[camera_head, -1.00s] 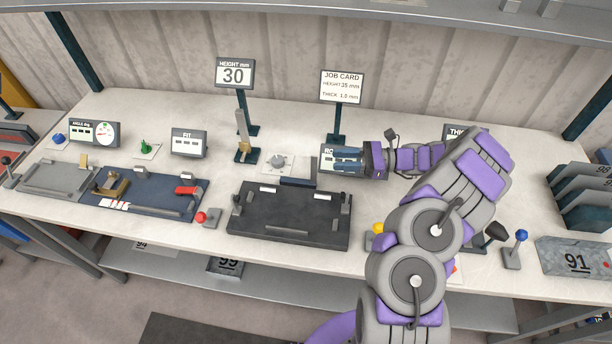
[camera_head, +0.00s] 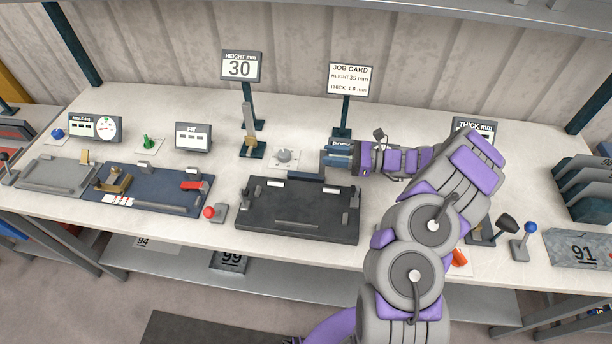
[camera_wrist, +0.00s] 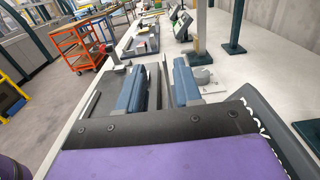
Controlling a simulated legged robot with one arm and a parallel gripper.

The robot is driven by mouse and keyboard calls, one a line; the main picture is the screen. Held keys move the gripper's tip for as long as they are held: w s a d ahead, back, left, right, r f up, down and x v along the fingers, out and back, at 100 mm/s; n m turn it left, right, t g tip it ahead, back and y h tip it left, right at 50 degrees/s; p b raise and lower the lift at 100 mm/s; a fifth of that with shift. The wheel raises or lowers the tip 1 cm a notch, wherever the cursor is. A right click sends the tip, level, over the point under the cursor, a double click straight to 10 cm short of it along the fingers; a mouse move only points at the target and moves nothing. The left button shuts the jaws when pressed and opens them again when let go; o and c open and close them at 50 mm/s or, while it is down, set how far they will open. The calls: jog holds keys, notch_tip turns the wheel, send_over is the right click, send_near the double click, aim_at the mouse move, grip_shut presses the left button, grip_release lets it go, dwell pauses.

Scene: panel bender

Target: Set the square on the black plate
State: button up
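The black plate (camera_head: 298,222) lies at the middle front of the bench. My gripper (camera_head: 334,158) is just behind the plate's back right corner, pointing left. In the wrist view my gripper (camera_wrist: 160,88) has its two blue fingers apart. A narrow dark upright strip (camera_wrist: 154,88) shows between them, perhaps part of the square; I cannot tell whether the fingers touch it.
A grey dial (camera_head: 285,157) and a gauge with a brass slider (camera_head: 249,145) stand behind the plate's left side. The job card (camera_head: 348,80) stands behind my gripper. A red-knobbed lever (camera_head: 213,213) is left of the plate. The bench behind the blue fixture is partly clear.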

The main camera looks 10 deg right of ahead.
jog(key=shift+w+a+f+b, duration=0.2)
jog(key=shift+w+a+b, duration=0.25)
jog(key=shift+w+a, duration=0.55)
jog(key=shift+s, duration=0.15)
jog(key=shift+a, duration=0.7)
jog(key=c, duration=0.5)
grip_shut()
jog(key=shift+d, duration=0.5)
jog(key=shift+a, duration=0.2)
